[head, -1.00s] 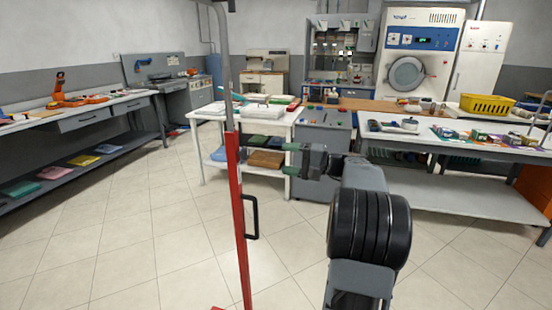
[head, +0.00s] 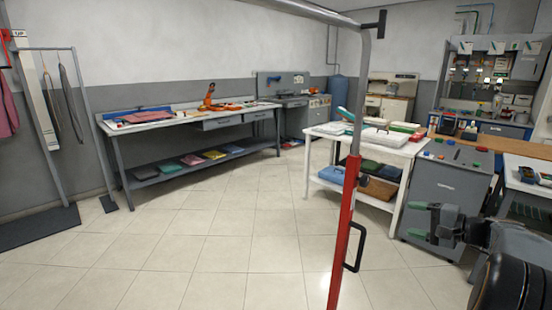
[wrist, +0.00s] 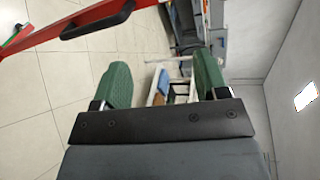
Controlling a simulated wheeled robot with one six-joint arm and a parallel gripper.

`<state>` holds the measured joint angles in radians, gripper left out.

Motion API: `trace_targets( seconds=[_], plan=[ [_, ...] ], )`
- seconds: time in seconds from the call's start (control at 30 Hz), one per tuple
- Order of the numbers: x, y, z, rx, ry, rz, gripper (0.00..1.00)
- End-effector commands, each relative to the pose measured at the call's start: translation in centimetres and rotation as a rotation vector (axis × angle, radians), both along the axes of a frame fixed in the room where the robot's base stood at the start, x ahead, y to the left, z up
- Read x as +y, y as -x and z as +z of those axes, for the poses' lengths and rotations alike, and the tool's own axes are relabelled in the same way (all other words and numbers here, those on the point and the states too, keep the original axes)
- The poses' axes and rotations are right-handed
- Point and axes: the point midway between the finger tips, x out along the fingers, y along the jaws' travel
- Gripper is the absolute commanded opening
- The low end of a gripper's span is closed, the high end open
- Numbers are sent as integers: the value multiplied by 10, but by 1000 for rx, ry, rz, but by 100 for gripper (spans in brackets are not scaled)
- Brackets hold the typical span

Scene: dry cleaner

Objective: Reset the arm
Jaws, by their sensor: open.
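My gripper (head: 424,221) shows at the lower right of the head view, in front of the grey control cabinet (head: 446,192). Its two green-tipped fingers are apart, with nothing between them. In the wrist view my gripper (wrist: 163,82) also has its green fingers spread and empty. Past them the wrist view shows floor, a white table with folded items far off, and a wall, all turned sideways. My arm reaches in from the right edge of the head view.
A red and grey post (head: 343,235) with a black handle stands close in front. A white table (head: 403,153) with folded cloths is behind it. A long workbench (head: 185,124) and a garment rack (head: 62,190) stand at the left. The tiled floor (head: 215,240) between is clear.

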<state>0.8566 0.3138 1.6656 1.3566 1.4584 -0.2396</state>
Motion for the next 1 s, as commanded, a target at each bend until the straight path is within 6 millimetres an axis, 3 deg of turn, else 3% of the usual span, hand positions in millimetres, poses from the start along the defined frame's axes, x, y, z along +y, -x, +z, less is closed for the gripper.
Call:
trace_targets(
  seconds=[0.03, 0.1, 0.2, 0.33, 0.5, 0.63, 0.8, 1.0],
  plan=[
    [8, 11, -23, 116, 48, -3, 67],
    [34, 29, -45, 281, 158, 26, 67],
    [80, 64, -60, 472, 388, 116, 67],
    [131, 115, -55, 578, 759, 276, 67],
    [175, 163, -27, 497, 1178, 478, 67],
    [202, 183, -3, 379, 1341, 589, 67],
    [228, 188, 23, 258, 1392, 637, 67],
    [233, 188, 27, 238, 1398, 646, 67]
  ],
)
